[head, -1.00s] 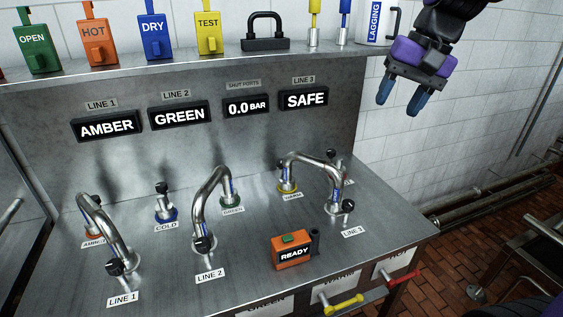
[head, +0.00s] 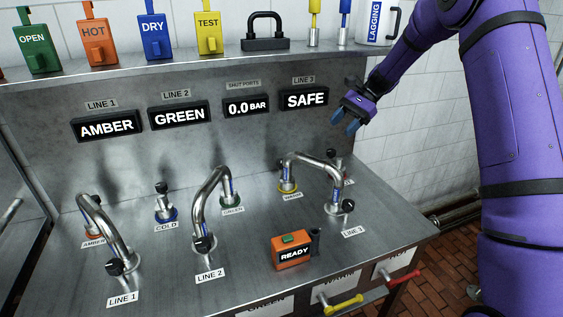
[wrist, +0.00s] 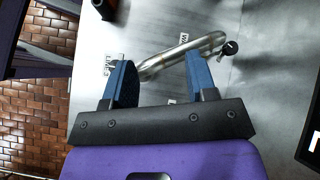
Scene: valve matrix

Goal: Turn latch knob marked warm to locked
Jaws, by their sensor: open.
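The warm port (head: 288,187) has a yellow collar and a small label (head: 292,196) in the head view. The bent steel pipe of line 3 (head: 310,155) runs from it to the line 3 base. I cannot make out the warm latch knob clearly in the head view. In the wrist view a black knob on a short stem (wrist: 231,47) stands at the pipe's far end, near a partly readable label (wrist: 183,38); it looks like the warm one. My gripper (head: 349,122) is open and empty, above and right of the pipe; its blue fingers (wrist: 158,82) touch nothing.
Another black knob (head: 333,154) stands behind the pipe, and the line 3 knob (head: 348,205) at its front base. The line 2 pipe (head: 207,195) is to the left. An orange READY box (head: 292,254) sits in front. The shelf (head: 200,67) overhangs behind.

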